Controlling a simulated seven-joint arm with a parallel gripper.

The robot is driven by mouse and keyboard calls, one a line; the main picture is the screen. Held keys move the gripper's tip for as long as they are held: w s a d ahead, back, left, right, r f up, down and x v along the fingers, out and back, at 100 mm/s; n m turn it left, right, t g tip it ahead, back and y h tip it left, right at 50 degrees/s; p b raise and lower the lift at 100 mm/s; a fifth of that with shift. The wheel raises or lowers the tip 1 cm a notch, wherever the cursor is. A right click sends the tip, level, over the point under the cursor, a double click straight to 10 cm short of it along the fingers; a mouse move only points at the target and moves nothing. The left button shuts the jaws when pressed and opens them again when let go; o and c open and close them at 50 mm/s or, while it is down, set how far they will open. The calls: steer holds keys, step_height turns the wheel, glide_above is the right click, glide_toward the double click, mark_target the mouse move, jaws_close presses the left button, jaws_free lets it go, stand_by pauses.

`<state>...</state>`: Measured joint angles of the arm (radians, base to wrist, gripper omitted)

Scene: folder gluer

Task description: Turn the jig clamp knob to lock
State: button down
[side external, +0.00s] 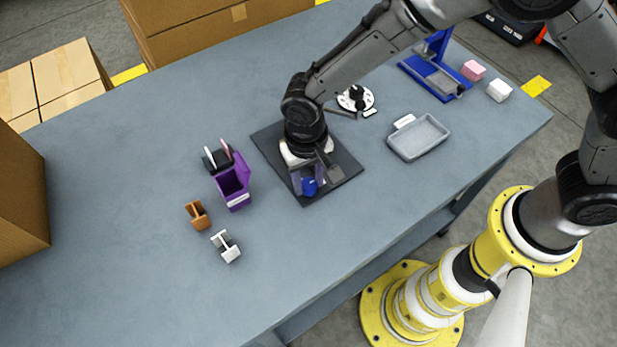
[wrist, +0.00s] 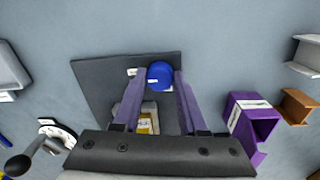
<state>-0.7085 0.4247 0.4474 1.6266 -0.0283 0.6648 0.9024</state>
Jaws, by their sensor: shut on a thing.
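The jig clamp knob is a blue round knob (wrist: 160,75) with a small white label, on a dark square base plate (side external: 270,142). In the side external view the blue knob (side external: 309,187) shows low under my gripper, partly covered by it. My gripper (wrist: 159,82) points down over the plate with its two purple-grey fingers on either side of the knob, shut on it. A grey block with a yellow label (wrist: 147,122) sits on the plate between the fingers in the wrist view. The gripper body hides part of the plate.
A purple open box (side external: 234,186), an orange bracket (side external: 198,215) and a white bracket (side external: 226,246) stand left of the plate. A grey tray (side external: 418,138), a white dial (side external: 355,98) and a blue stand (side external: 436,75) are to the right. The table's front left is clear.

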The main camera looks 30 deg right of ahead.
mark_target(307, 184)
steer(key=shift+r, duration=0.1)
steer(key=shift+c, duration=2.2)
jaws_free()
step_height(307, 184, up, 14)
steer(key=shift+a, duration=0.2)
